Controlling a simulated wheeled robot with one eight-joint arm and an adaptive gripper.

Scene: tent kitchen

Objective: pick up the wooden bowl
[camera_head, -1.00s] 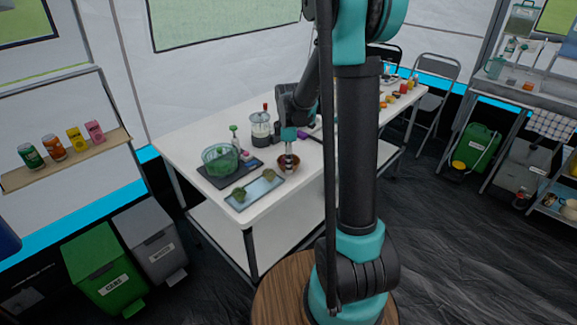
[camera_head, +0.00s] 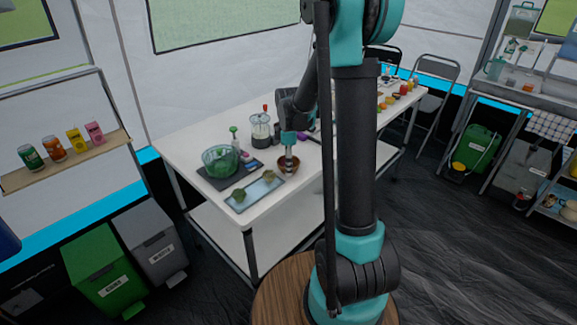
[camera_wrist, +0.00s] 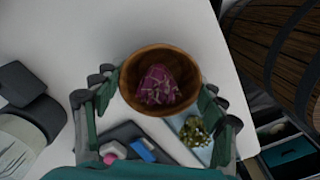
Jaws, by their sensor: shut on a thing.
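The wooden bowl (camera_wrist: 184,63) is round and brown, with a purple, scaly-looking thing (camera_wrist: 158,86) inside. My gripper (camera_wrist: 158,96) is shut on the bowl, with one finger on each side of its rim. In the head view the bowl (camera_head: 282,168) shows beneath my gripper (camera_head: 289,162), over the right part of the white table. I cannot tell whether the bowl touches the table. My fingers hide parts of its sides.
A blue-grey tray (camera_head: 238,206) with green pieces lies just left of the bowl. Behind it, a green see-through bowl (camera_head: 222,158) stands on a dark board. A blender-like jar (camera_head: 261,131) stands farther back. The white table (camera_head: 185,143) is bare at its left end.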

